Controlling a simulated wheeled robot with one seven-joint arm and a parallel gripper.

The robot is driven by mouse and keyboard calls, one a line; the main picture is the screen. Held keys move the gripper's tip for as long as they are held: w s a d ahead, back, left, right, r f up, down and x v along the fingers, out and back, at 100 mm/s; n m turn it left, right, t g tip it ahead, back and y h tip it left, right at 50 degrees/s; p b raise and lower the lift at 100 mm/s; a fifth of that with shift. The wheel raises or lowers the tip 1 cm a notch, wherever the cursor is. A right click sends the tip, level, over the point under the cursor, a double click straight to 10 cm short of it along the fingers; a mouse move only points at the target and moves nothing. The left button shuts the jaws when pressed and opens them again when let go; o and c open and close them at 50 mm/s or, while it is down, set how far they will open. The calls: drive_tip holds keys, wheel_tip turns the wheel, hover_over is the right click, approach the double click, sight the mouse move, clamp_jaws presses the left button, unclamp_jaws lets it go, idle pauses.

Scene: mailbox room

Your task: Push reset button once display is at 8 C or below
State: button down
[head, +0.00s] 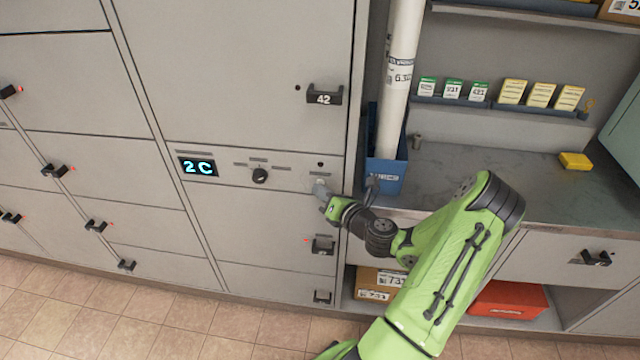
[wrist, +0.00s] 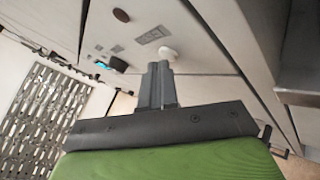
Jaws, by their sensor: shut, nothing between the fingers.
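The display (head: 198,167) on the grey locker panel reads "2 C" in cyan; its edge also shows in the wrist view (wrist: 102,62). A dark knob (head: 260,175) sits to the right of it. My gripper (head: 321,189) is shut and empty, at the right end of the same panel. In the wrist view its closed fingertips (wrist: 159,66) are right at a pale round button (wrist: 168,53). I cannot tell whether they touch or press it. My gripper mostly hides the button in the head view.
Locker door 42 with its handle (head: 324,95) is above the panel. A blue bin (head: 386,172) holding a white tube stands close to the right of my gripper. A counter (head: 480,180) and shelves with cards lie further right. Tiled floor is below.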

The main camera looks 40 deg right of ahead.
drive_tip(key=shift+s+a, duration=0.5)
drive_tip(key=shift+a, duration=0.1)
drive_tip(key=s+a+p, duration=0.1)
drive_tip(key=a, duration=0.1)
drive_tip(key=s+a+p, duration=0.1)
drive_tip(key=s+a, duration=0.1)
idle(0.3)
idle(1.0)
